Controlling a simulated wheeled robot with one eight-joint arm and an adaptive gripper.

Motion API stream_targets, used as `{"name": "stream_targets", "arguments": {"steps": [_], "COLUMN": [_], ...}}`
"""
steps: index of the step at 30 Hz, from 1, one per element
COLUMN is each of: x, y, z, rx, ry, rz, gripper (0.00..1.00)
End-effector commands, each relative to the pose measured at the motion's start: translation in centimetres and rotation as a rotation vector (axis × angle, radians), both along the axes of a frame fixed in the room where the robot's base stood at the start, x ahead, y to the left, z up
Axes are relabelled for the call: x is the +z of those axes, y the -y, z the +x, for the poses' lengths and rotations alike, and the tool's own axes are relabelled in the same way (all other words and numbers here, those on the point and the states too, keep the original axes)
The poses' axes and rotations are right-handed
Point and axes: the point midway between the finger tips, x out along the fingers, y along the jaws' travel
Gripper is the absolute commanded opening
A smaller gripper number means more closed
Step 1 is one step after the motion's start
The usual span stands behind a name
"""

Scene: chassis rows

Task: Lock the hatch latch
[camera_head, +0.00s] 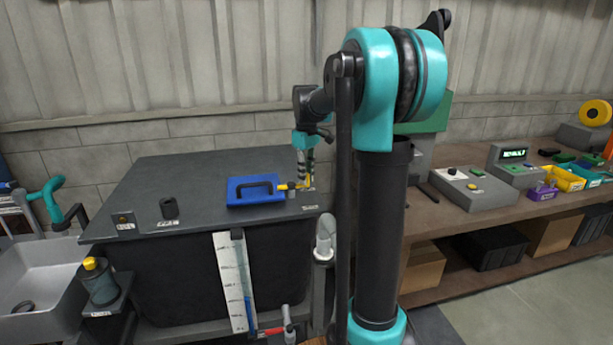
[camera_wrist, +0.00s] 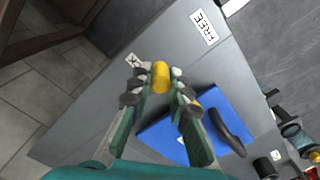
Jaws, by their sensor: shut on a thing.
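The blue hatch (camera_head: 256,191) with a black handle lies on the dark tank lid. Its yellow latch shows at its right edge (camera_head: 283,187). My gripper (camera_head: 304,178) reaches down at the right of the hatch. In the wrist view my gripper (camera_wrist: 157,86) is shut around the latch's upright yellow knob (camera_wrist: 160,74), one finger on each side. Another yellow latch part (camera_wrist: 195,104) shows beside the blue hatch (camera_wrist: 160,140), partly hidden by a finger. A FREE label (camera_wrist: 204,26) lies apart from the knob. A second label (camera_wrist: 133,61) is by the left finger, its text unreadable.
A white level gauge (camera_head: 235,280) hangs on the tank front. A workbench (camera_head: 440,210) with devices and coloured bins stands at right, a sink (camera_head: 40,280) at left.

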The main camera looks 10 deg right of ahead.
Motion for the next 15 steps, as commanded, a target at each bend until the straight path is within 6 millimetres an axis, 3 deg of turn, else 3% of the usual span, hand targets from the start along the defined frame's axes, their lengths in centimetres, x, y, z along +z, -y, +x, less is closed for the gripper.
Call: {"name": "stream_targets", "arguments": {"steps": [11,12,15], "x": [0.03,0.03,0.03], "y": [0.00,0.00,0.00], "z": [0.10,0.10,0.09], "rx": [0.003,0.003,0.002], "ry": [0.001,0.001,0.001], "rz": [0.000,0.000,0.000], "gripper": [0.00,0.23,0.35]}}
